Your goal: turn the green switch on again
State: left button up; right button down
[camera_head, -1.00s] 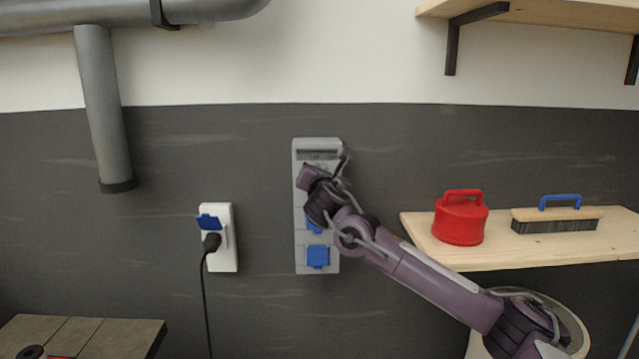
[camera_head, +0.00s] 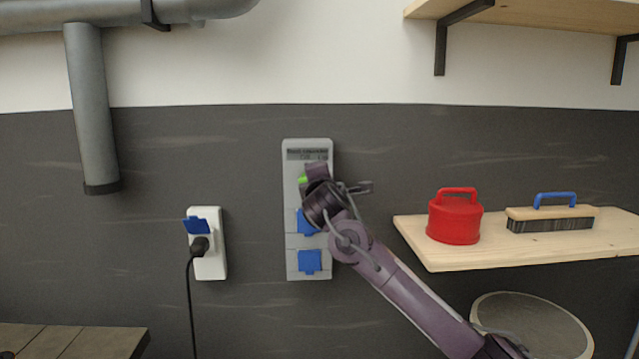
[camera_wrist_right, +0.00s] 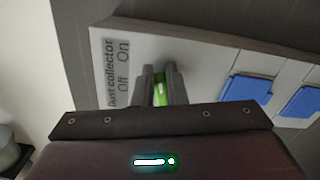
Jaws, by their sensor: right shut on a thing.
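The grey wall panel (camera_head: 291,240) is mounted on the dark wall, with a label strip at its top. In the right wrist view the panel (camera_wrist_right: 200,52) reads "Dust collector", "Off" and "On". The green switch (camera_wrist_right: 160,94) shows between the fingers of my right gripper (camera_wrist_right: 161,84), which is shut on it. In the head view a small part of the green switch (camera_head: 303,180) shows left of my right gripper (camera_head: 312,177); the rest is hidden. I cannot tell which way the switch is set. My left gripper is not in view.
Blue-covered sockets (camera_head: 310,262) sit lower on the panel. A white socket (camera_head: 210,265) with a black plug (camera_head: 199,247) is left of it. A wooden shelf (camera_head: 450,260) at right holds a red canister (camera_head: 455,220) and a brush (camera_head: 550,218).

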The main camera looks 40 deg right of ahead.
jog(key=shift+w+a+f+m+b, duration=0.1)
jog(key=shift+a+f+m+b, duration=0.1)
jog(key=shift+f+m, duration=0.25)
jog(key=shift+w+a+f+m+b, duration=0.15)
jog(key=shift+f+m, duration=0.1)
jog(key=shift+m, duration=0.4)
jog(key=shift+s+d, duration=0.1)
jog(key=c, duration=1.5)
grip_release()
jog(key=shift+r+m, duration=0.1)
jog(key=shift+m, duration=0.2)
jog(key=shift+c, duration=0.2)
jog(key=shift+o, duration=0.4)
jog(key=shift+a+r, duration=0.15)
jog(key=shift+a, duration=0.05)
jog(key=b+v, duration=0.2)
jog(key=v, duration=0.5)
jog(key=shift+s, duration=0.3)
